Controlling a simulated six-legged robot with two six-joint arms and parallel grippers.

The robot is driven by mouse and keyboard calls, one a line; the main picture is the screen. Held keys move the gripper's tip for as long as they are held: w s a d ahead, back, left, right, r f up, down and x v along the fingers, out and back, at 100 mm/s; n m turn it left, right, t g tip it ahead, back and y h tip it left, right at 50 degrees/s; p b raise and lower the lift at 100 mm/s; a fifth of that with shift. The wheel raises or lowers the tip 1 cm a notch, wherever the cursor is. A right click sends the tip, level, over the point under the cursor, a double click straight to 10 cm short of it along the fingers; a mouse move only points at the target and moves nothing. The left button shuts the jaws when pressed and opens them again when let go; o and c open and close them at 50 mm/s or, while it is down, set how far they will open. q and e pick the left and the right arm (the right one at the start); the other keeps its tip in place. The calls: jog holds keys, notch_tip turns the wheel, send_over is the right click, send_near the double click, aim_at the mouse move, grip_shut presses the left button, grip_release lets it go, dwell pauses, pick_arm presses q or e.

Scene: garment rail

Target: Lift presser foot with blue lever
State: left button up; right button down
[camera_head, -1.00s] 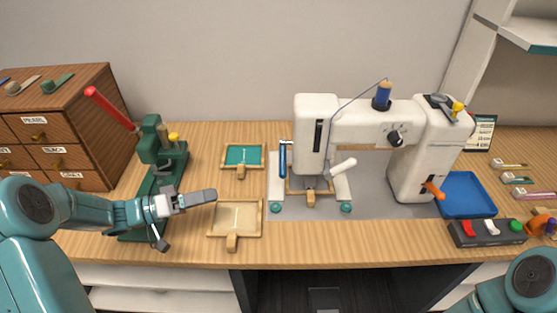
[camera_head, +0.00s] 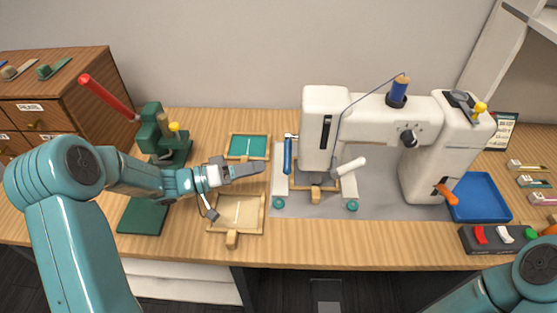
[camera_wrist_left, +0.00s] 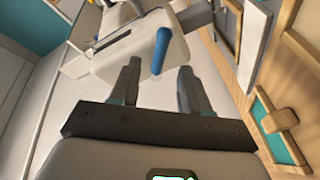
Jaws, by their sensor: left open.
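The white sewing machine (camera_head: 322,115) stands on a grey mat on the table. Its blue lever (camera_head: 287,156) hangs upright at the left side of the machine's head, and it also shows in the left wrist view (camera_wrist_left: 161,50). My left gripper (camera_head: 258,168) is left of the blue lever and apart from it. In the left wrist view its two fingers (camera_wrist_left: 157,82) are open and empty, with the lever beyond the gap between them. A wooden frame (camera_head: 316,192) sits under the machine's head. The presser foot is too small to make out. My right gripper is out of view.
A green press (camera_head: 150,150) with a red handle stands at the left. A green-centred frame (camera_head: 248,147) and a beige one (camera_head: 237,212) lie left of the machine. A blue tray (camera_head: 480,197) and a switch box (camera_head: 495,238) are at the right.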

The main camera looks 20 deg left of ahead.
aim_at(290, 154)
pick_arm(q)
jog(key=x, duration=0.6)
jog(key=shift+w, duration=0.3)
jog(key=shift+d+f, duration=0.1)
jog(key=shift+d, duration=0.1)
grip_shut()
